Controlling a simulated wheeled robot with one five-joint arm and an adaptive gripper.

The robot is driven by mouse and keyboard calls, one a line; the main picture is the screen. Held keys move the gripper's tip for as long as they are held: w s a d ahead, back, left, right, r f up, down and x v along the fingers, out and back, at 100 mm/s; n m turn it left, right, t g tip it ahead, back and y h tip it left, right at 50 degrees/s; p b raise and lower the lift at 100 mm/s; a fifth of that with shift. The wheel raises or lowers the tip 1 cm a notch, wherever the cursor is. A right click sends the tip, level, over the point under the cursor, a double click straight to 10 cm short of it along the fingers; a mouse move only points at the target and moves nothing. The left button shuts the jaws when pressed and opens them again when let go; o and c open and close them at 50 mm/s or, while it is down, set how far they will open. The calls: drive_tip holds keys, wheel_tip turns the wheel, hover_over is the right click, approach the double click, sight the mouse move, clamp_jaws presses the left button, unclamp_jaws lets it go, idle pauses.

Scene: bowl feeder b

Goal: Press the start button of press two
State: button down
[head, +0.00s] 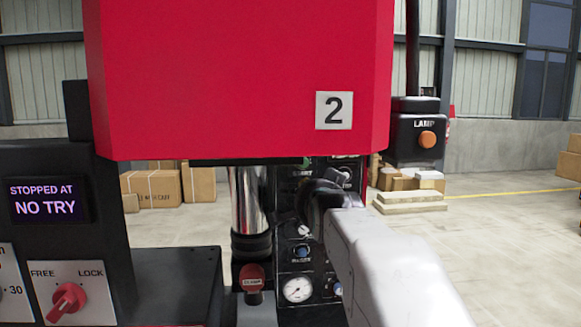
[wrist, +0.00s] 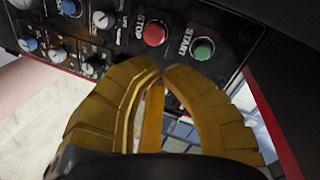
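Press two (head: 230,75) is a red machine with a "2" plate (head: 334,110) in the head view. Its black control panel (head: 292,262) is partly hidden behind my grey arm. A START label shows high on the panel. In the wrist view, the green start button (wrist: 203,49) sits right of the red stop button (wrist: 155,34). My gripper (wrist: 164,68) has yellow fingers with their tips together and nothing seen between them. The tips appear just below the two buttons, between them sideways. I cannot tell whether they touch the panel. The fingers are not clear in the head view.
Several knobs and blue buttons (wrist: 28,44) fill the panel's left part in the wrist view. A "NO TRY" display (head: 45,202) and a red FREE/LOCK knob (head: 67,300) are at left. An orange lamp button (head: 426,139) is on a box at right. Open floor lies at right.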

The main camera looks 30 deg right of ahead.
sight(303, 166)
drive_tip(key=r+m+t, duration=0.1)
drive_tip(key=r+m, duration=0.1)
drive_tip(key=m, duration=0.1)
drive_tip(key=r+m+t+h, duration=0.1)
drive_tip(key=r+m, duration=0.1)
drive_tip(key=m, duration=0.1)
drive_tip(key=shift+w+d+r, duration=0.1)
drive_tip(key=shift+w+r, duration=0.05)
drive_tip(key=shift+w, duration=0.05)
idle(0.4)
drive_tip(key=p+x, duration=0.3)
drive_tip(key=x, duration=0.5)
drive_tip(key=shift+w+d+p, duration=0.2)
drive_tip(key=shift+w+p, duration=0.1)
drive_tip(key=shift+p, duration=0.1)
drive_tip(key=shift+w+d, duration=0.3)
drive_tip(key=shift+w, duration=0.3)
drive_tip(key=shift+w, duration=0.1)
